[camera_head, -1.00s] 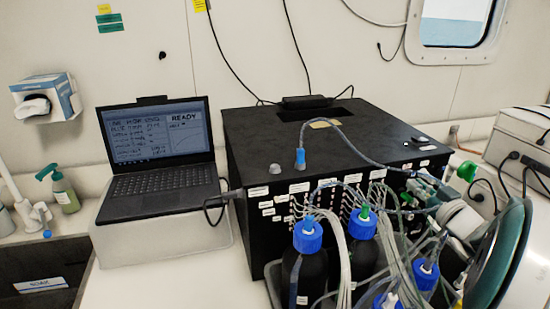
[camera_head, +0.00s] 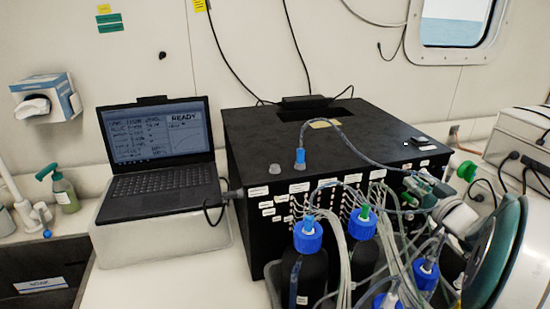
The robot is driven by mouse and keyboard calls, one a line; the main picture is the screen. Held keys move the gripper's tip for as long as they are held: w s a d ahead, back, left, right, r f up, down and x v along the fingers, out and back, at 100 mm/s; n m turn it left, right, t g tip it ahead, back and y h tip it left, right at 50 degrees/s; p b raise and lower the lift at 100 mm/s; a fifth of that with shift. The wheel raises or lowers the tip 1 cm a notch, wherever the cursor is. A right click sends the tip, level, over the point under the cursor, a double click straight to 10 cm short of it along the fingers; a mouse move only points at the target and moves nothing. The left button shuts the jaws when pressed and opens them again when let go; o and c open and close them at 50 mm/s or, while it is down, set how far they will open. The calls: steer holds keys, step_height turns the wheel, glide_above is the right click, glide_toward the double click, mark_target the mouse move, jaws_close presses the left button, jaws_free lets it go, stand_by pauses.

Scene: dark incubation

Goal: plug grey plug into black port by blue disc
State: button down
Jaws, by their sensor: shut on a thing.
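My gripper (camera_head: 425,190) is at the right front of the black box, in front of its upper right face. Its fingers are small and crowded by tubes. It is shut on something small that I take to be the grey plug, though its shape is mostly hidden. The black box (camera_head: 255,222) has a front panel with white labels and rows of small fittings. I cannot make out the black port or the blue disc among the labels, tubes and bottles. Whether the plug touches the panel cannot be told.
Bottles with blue caps (camera_head: 307,234) and many loose tubes crowd the box's front. A tube with a blue connector (camera_head: 300,158) arches over its top, beside a grey cap (camera_head: 275,169). An open laptop (camera_head: 160,150) stands at left. The box's top is mostly clear.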

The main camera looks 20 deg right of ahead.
steer(key=c, duration=0.6)
jaws_free()
